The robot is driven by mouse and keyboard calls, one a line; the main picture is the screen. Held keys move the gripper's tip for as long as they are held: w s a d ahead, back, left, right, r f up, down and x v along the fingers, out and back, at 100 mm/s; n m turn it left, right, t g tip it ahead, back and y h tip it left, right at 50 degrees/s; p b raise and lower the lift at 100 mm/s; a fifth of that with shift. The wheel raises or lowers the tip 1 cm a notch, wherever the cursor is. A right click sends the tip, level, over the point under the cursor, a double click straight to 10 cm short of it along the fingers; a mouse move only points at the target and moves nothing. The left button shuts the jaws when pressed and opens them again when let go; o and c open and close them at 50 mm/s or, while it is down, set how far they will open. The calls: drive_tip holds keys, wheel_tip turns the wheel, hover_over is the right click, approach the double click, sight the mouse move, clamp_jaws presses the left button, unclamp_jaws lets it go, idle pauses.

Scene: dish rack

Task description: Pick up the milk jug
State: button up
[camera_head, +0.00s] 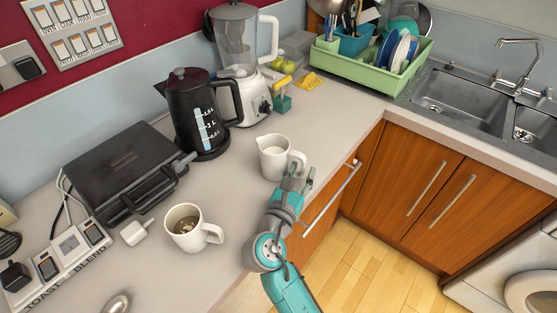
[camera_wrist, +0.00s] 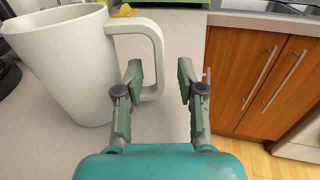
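The white milk jug (camera_head: 272,163) stands upright on the counter, with white milk inside and its handle on the right. In the wrist view the jug (camera_wrist: 65,70) fills the upper left, its handle (camera_wrist: 155,60) pointing right. My gripper (camera_head: 298,182) is beside the handle at the counter's front edge. In the wrist view my gripper (camera_wrist: 161,75) is open, with the handle's outer bar showing between the two fingers. I cannot tell whether a finger touches the handle. Nothing is held.
A white mug (camera_head: 185,230) with a dark drink stands front left of the jug. A black kettle (camera_head: 190,110), a blender (camera_head: 240,60) and a black grill (camera_head: 120,170) stand behind and left. A green dish rack (camera_head: 345,62) and a sink (camera_head: 455,100) are at the back right.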

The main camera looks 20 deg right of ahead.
drive_tip(key=shift+x, duration=0.8)
clamp_jaws()
drive_tip(key=shift+r, duration=0.1)
